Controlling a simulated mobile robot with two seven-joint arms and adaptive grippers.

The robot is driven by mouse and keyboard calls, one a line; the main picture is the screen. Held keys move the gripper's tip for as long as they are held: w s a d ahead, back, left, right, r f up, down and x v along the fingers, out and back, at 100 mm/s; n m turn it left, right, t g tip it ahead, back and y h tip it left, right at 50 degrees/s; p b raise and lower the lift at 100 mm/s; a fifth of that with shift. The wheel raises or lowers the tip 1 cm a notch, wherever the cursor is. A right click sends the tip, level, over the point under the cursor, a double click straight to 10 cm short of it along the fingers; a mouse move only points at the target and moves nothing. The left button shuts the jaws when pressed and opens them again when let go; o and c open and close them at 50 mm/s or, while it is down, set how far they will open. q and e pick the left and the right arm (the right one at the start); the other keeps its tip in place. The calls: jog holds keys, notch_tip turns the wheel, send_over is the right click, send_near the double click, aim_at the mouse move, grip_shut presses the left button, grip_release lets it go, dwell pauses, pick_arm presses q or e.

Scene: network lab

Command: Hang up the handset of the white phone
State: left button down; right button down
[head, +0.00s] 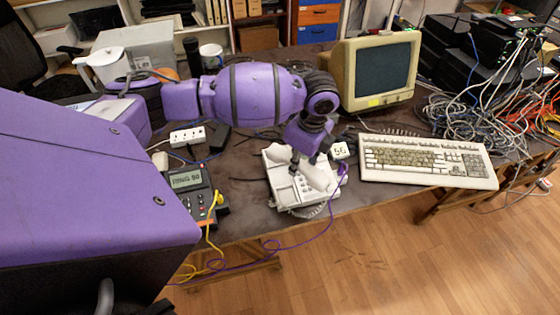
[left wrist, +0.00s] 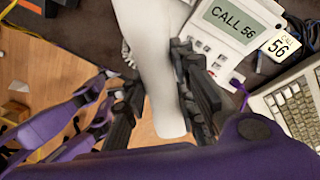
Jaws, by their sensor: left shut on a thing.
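The white phone (head: 283,191) sits near the front edge of the dark table in the head view. In the left wrist view its body (left wrist: 212,50) shows a display reading "CALL 56" and several keys. Its white handset (head: 319,178) is in my left gripper (head: 312,158), tilted over the keypad side of the phone. In the left wrist view the handset (left wrist: 152,50) runs between the two black fingers of the left gripper (left wrist: 165,95), which are shut on it. I cannot tell whether it touches the phone.
A beige keyboard (head: 426,161) lies right of the phone, below a monitor (head: 383,72). A dark tester (head: 190,187) with a yellow cable stands left. A tag reading 56 (head: 340,150) is behind the phone. Tangled cables (head: 490,105) fill the right. A purple cable loops past the table's front edge.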

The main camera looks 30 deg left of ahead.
pick_arm(q)
jog(key=a+f+m, duration=0.1)
jog(key=m, duration=0.1)
jog(key=a+f+m+t, duration=0.1)
jog(key=a+m, duration=0.1)
jog(key=a+f+m+p, duration=0.1)
jog(key=a+m, duration=0.1)
jog(key=shift+w+f+m, duration=0.15)
jog(key=shift+w+m, duration=0.25)
jog(key=shift+a+f+m+t+b, duration=0.2)
jog(key=shift+f+m, duration=0.1)
jog(key=shift+f, duration=0.25)
jog(key=shift+a+f+m+t+b, duration=0.1)
jog(key=shift+a+f+m+b, duration=0.15)
jog(key=shift+f, duration=0.25)
jog(key=shift+b+x, duration=0.5)
jog(key=shift+x, duration=0.6)
jog(key=shift+w+f, duration=0.1)
jog(key=shift+f, duration=0.3)
jog(key=shift+w+a+r, duration=0.1)
jog(key=shift+w, duration=0.05)
pick_arm(e)
jog(key=shift+s+f, duration=0.25)
jog(key=shift+f, duration=0.15)
jog(key=shift+s+d, duration=0.1)
jog(key=shift+s, duration=0.15)
jog(key=shift+s+d+f, duration=0.1)
jog(key=shift+s+d, duration=0.05)
jog(key=shift+s, duration=0.05)
